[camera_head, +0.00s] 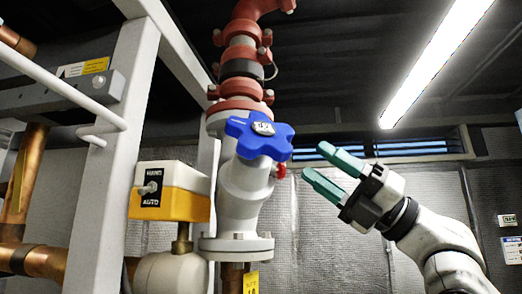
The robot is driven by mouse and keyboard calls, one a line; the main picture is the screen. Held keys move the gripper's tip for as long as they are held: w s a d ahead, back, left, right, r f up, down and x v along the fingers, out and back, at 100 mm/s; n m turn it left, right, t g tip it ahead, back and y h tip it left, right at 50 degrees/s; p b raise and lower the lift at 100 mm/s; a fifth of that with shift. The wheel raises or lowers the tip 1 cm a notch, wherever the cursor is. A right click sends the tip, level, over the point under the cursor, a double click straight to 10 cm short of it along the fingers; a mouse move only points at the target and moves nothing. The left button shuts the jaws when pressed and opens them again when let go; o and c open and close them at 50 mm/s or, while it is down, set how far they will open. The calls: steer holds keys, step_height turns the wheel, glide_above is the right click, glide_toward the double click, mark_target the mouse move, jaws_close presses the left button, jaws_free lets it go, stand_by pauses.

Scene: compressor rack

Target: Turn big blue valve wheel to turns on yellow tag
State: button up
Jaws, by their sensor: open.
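The big blue valve wheel (277,146) has several rounded lobes and a pale marked hub. It sits on a grey valve body (245,190) in a vertical pipe. A yellow tag (251,279) hangs below the lower flange. It is cut off by the bottom picture edge, so its marking cannot be read in full. My gripper (316,163) has two green fingers, spread apart with nothing between them. It is to the right of the wheel, fingers pointing left towards it, and appears apart from it.
A yellow and white HAND/AUTO box (169,191) stands left of the valve. A small red part (281,170) sticks out just below the wheel. Red pipe fittings (242,60) rise above. White rack posts (114,160) and copper pipes (22,185) fill the left. Space around my gripper looks clear.

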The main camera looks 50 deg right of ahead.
mark_target(278, 138)
steer(key=shift+w+a+f, duration=0.15)
steer(key=shift+a+f, duration=0.25)
steer(key=p+x, duration=0.4)
steer(key=x, duration=0.4)
steer(key=shift+w+a+r+p, duration=0.1)
steer(key=shift+w+r+p, duration=0.15)
steer(key=shift+p, duration=0.1)
steer(key=shift+x, duration=0.8)
steer(key=shift+w+f, duration=0.1)
steer(key=shift+w, duration=0.05)
steer(key=shift+c, duration=0.5)
jaws_close()
steer(key=shift+n+g+y+p, duration=0.3)
steer(key=shift+n+g+p, duration=0.3)
steer(key=shift+g, duration=0.4)
